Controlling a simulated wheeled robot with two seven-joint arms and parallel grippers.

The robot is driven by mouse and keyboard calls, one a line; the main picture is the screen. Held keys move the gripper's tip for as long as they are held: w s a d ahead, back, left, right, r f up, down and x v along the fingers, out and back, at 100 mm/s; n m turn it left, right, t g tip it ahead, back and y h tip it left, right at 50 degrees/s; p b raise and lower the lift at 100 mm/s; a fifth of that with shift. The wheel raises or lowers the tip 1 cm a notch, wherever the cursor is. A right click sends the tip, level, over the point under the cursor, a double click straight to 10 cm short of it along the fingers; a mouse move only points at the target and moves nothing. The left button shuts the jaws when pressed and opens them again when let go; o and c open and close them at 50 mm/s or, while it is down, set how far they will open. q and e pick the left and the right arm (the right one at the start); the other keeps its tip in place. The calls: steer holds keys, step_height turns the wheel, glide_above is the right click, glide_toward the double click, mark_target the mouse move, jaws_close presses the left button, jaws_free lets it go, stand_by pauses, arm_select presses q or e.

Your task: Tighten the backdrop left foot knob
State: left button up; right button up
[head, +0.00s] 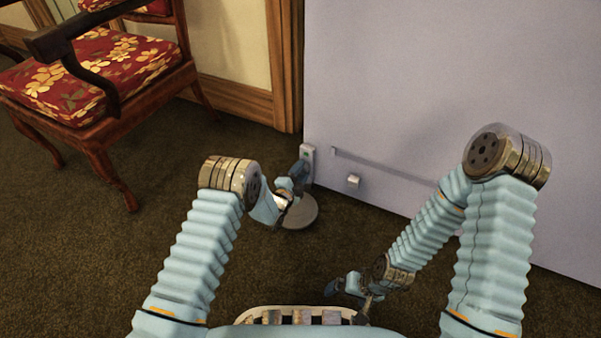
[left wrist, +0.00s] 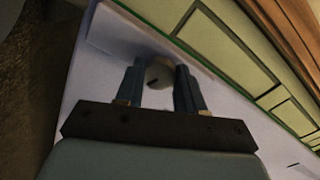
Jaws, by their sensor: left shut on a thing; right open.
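The backdrop (head: 430,90) is a large pale lavender panel. At its lower left corner stands a grey bracket (head: 308,152) with a small green mark, above a round grey foot disc (head: 302,214). My left gripper (head: 299,174) is at this bracket, just above the disc. In the left wrist view, a round grey knob (left wrist: 160,73) with a dark mark sits between the two dark fingers of my left gripper (left wrist: 160,80), which are shut on it. The head view hides the knob behind the gripper. My right gripper (head: 338,287) is open and empty, low over the carpet.
A wooden armchair (head: 100,125) with red floral cushions stands at the left. A small pale block (head: 353,182) and a thin grey bar (head: 385,166) are on the panel's lower part. Brown carpet (head: 100,250) is clear between the chair and my left arm.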

arm_select(q)
steer(key=shift+f, duration=0.1)
steer(key=o, duration=1)
steer(key=shift+o, duration=0.2)
steer(key=p+v, duration=0.2)
steer(key=v, duration=1.2)
steer(key=shift+p, duration=0.4)
steer(key=shift+d, duration=0.1)
